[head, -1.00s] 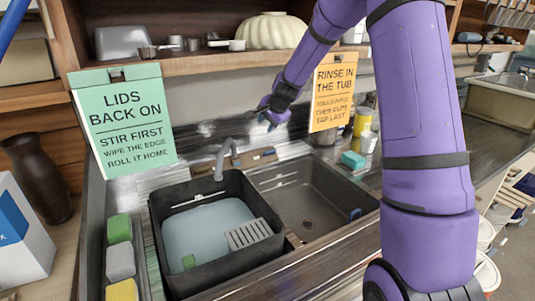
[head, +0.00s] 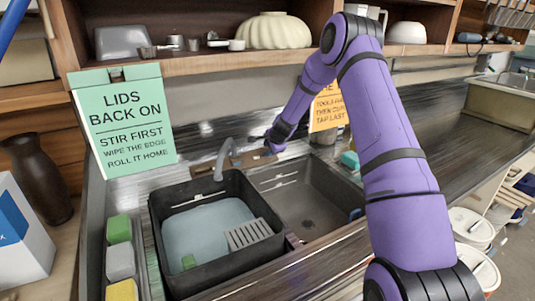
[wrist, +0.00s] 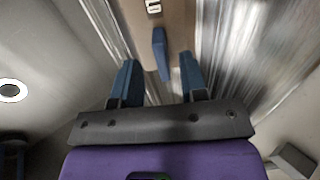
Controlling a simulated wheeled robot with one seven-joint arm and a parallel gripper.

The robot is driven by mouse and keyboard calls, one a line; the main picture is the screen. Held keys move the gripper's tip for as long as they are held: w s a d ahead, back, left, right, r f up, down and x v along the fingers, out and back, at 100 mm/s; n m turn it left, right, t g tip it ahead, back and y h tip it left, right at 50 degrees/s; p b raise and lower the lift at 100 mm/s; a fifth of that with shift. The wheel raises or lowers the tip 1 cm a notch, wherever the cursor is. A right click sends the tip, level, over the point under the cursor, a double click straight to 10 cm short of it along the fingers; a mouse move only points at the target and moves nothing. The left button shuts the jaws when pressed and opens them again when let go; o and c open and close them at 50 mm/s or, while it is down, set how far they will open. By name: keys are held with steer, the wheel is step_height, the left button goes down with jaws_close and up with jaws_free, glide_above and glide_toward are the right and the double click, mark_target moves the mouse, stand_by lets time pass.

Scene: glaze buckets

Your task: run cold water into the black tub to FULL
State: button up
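The black tub (head: 272,252) stands in the left basin under the curved grey spout (head: 226,158). Pale blue water lies in it, below the rim. A slotted grey plate and a small green block show inside. No running stream can be made out, and no mark can be read. My gripper (head: 272,145) is behind the sink, right of the spout, by a brown wooden panel (head: 256,160). In the wrist view my gripper (wrist: 158,80) is open, with a blue lever (wrist: 160,54) between and slightly beyond its fingertips, apart from both fingers.
The right basin (head: 312,200) is empty. A green sign (head: 124,125) stands at left and an orange sign (head: 327,108) is partly hidden behind my arm. Sponges (head: 120,262) line the left edge. A shelf (head: 220,62) with bowls and cups hangs above. A teal sponge (head: 350,160) lies at right.

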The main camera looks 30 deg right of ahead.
mark_target(267, 152)
steer(key=shift+x, duration=2)
jaws_close()
